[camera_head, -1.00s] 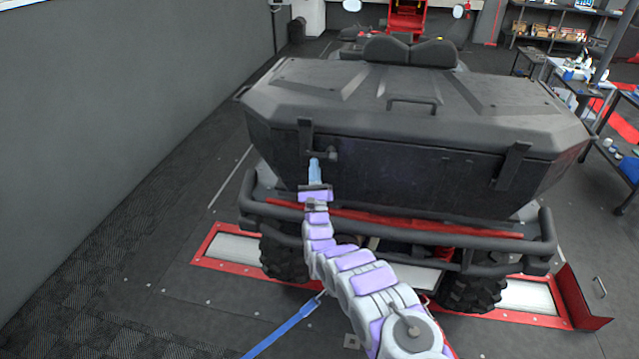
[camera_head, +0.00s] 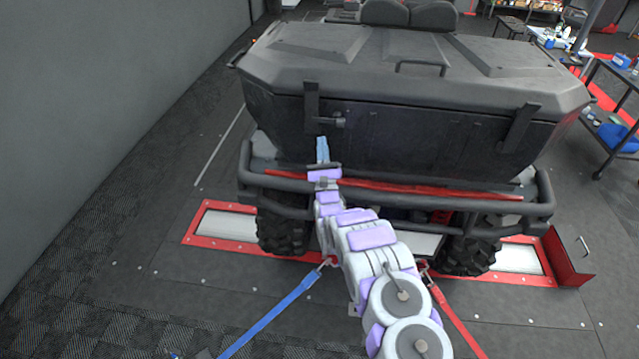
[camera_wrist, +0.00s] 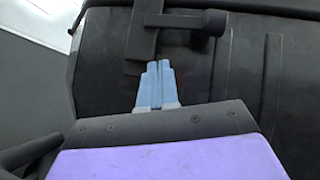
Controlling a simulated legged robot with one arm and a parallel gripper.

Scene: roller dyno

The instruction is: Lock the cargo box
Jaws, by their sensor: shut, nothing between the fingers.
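The black cargo box (camera_head: 400,135) sits on the back of the vehicle with its lid down. A left latch (camera_head: 312,104) with a short side handle (camera_head: 334,121) hangs on its rear face, and a right latch (camera_head: 518,128) is on the other side. My gripper (camera_head: 322,150) is shut and empty, just below the left latch and its handle. In the wrist view the blue fingertips (camera_wrist: 157,76) are together, pointing up beside the lower end of the latch (camera_wrist: 146,35). The handle (camera_wrist: 205,22) is above and right of the fingertips. I cannot tell whether they touch the box.
A black bumper bar (camera_head: 400,205) runs below the box. Blue (camera_head: 270,317) and red (camera_head: 455,315) straps stretch across the floor on both sides of my arm. A grey wall (camera_head: 90,100) is at left. Tables (camera_head: 612,100) stand at right.

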